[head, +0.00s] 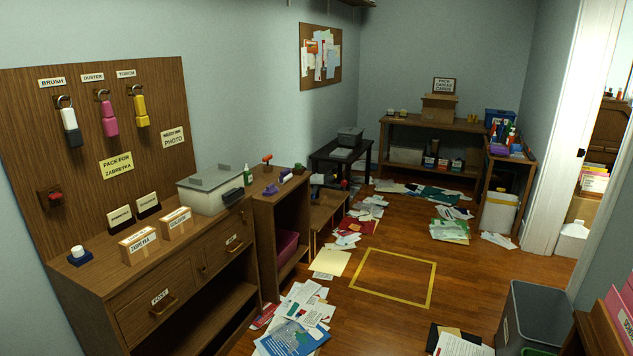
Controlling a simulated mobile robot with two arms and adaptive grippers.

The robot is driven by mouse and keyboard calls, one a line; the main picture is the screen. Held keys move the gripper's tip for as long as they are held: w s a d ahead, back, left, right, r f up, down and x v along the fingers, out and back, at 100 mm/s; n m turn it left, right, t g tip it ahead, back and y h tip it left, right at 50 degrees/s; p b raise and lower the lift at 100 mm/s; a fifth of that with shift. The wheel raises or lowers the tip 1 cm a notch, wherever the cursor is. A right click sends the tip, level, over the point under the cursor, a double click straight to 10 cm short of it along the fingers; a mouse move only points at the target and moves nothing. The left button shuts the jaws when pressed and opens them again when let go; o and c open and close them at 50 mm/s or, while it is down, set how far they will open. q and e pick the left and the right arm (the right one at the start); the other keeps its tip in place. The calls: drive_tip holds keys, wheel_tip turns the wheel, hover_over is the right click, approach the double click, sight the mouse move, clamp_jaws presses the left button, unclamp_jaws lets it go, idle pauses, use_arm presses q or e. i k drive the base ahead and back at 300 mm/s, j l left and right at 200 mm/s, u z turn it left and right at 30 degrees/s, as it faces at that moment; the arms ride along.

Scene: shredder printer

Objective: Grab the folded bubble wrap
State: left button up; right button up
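I cannot make out any folded bubble wrap in the head view; it may be hidden or too small to tell. A grey lidded box (212,190) stands on the wooden cabinet at the left. Two small labelled cardboard boxes (139,247) sit in front of it. A larger cardboard box (438,108) stands on the far table (420,124). Neither of my grippers is in view.
Loose papers (290,320) lie along the floor by the left furniture and farther back. A yellow taped square (392,278) on the floor is empty. A grey bin (540,315) stands at the lower right. A doorway opens at the right.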

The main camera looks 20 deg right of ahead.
sight(315, 179)
drive_tip(key=i+j+z, duration=0.1)
drive_tip(key=i+z, duration=0.3)
drive_tip(key=i, duration=0.3)
drive_tip(key=i+l+z, duration=0.25)
drive_tip(key=i+z, duration=0.2)
drive_tip(key=i, duration=0.55)
drive_tip(key=i+j+z, duration=0.1)
drive_tip(key=i+z, duration=0.3)
drive_tip(key=i, duration=0.55)
drive_tip(key=i+l+u, duration=0.1)
drive_tip(key=i+u, duration=0.35)
drive_tip(key=i+l+u, duration=0.2)
drive_tip(key=i+u, duration=0.25)
drive_tip(key=i+l+u, duration=0.65)
drive_tip(key=l+u, duration=0.25)
drive_tip(key=j, duration=0.1)
